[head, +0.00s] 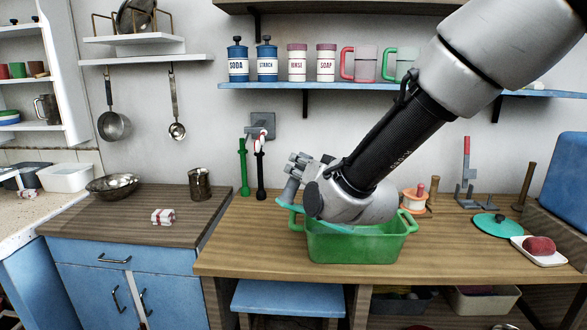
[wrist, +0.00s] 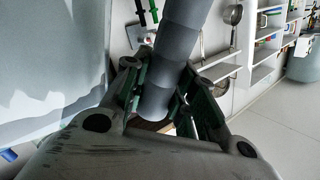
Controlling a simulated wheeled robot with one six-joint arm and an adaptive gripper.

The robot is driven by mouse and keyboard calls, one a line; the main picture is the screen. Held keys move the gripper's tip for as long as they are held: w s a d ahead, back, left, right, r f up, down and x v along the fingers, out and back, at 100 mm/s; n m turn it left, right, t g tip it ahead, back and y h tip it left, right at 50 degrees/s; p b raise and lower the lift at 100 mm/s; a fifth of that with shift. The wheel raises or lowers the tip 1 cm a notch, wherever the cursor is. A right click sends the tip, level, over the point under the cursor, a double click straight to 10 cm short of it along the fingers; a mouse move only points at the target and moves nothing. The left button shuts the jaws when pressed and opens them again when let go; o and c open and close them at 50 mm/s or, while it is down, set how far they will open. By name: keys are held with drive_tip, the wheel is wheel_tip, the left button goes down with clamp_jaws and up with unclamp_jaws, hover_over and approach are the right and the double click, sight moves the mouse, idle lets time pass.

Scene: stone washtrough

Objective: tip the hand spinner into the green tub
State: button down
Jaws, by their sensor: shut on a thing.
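The green tub (head: 360,248) stands upright on the wooden counter, its mouth partly hidden by my wrist. My gripper (head: 298,172) is low over the tub's left end, tilted and pointing left. It also shows in the wrist view (wrist: 165,105), with its fingers closed around a grey, banded cylinder (wrist: 168,60), which looks like a grip of the hand spinner. A teal, bowl-like edge (head: 284,204) shows below my gripper at the tub's left rim and seems to be part of the spinner. Most of the spinner is hidden, and I cannot see its contents.
A teal lid (head: 498,225) lies on the counter at right, near a white dish (head: 540,252) with a red lump. A spool-like thing (head: 413,197) stands behind the tub. The counter front is clear.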

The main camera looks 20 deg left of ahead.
sight(295, 210)
drive_tip(key=f+n, duration=0.1)
drive_tip(key=s+a+f+n, duration=0.1)
drive_tip(key=f, duration=0.1)
drive_tip(key=s+f+n, duration=0.1)
drive_tip(key=f, duration=0.1)
drive_tip(key=shift+a+f+t, duration=0.2)
drive_tip(key=shift+a+t, duration=0.05)
drive_tip(key=shift+t, duration=0.05)
drive_tip(key=shift+s+a+f+n+t, duration=0.1)
drive_tip(key=shift+f+n+t, duration=0.05)
drive_tip(key=shift+f+n, duration=0.65)
drive_tip(key=shift+s+a+f+n+t, duration=0.15)
drive_tip(key=shift+f+n, duration=0.35)
drive_tip(key=shift+f, duration=0.6)
drive_tip(key=shift+d, duration=0.1)
